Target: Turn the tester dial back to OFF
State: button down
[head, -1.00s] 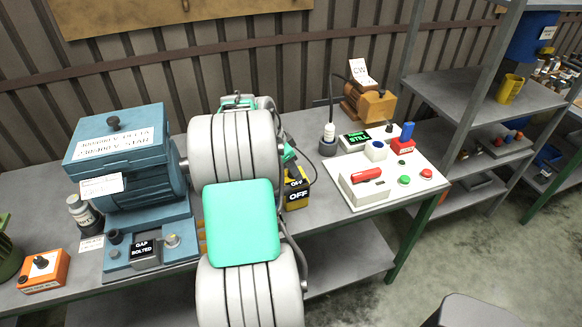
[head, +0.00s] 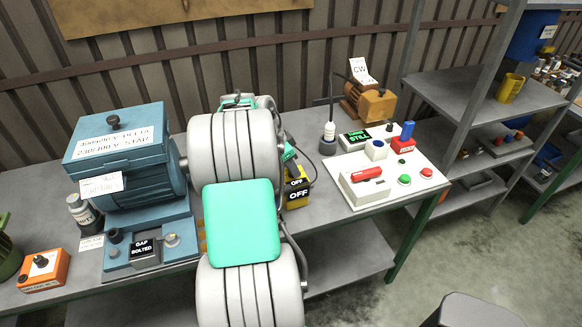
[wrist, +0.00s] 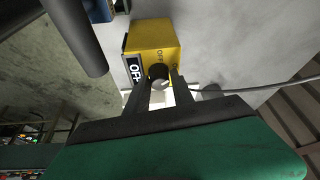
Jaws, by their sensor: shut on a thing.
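The tester is a yellow box (wrist: 152,38) with a dark dial (wrist: 158,71) on the face towards my gripper in the wrist view. A black panel on its side reads OFF. In the head view the tester (head: 297,187) stands on the bench just right of my arm, with two dark OFF labels visible. My gripper (wrist: 160,82) is at the dial, with one finger on each side, and is shut on it. The dial's pointer mark cannot be made out clearly. In the head view my arm hides the fingers and dial.
A blue motor (head: 125,180) stands left of my arm. On the right are a white panel (head: 345,163) with buttons and a red handle, a brown-and-orange motor (head: 370,100), and a grey shelf rack (head: 455,90). A thin cable runs near the tester.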

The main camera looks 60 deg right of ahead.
jog(key=shift+f+n+b, duration=0.1)
jog(key=shift+n+b, duration=0.25)
jog(key=shift+n, duration=0.05)
jog(key=n+t+b, duration=0.1)
jog(key=n+b, duration=0.2)
jog(key=shift+s+f+h, duration=0.1)
jog(key=shift+s+h, duration=0.05)
jog(key=shift+h, duration=0.15)
jog(key=shift+n+t+b, duration=0.8)
jog(key=shift+n+b, duration=0.1)
jog(key=shift+n, duration=0.8)
jog(key=shift+r, duration=0.2)
jog(key=c, duration=1.1)
grip_release()
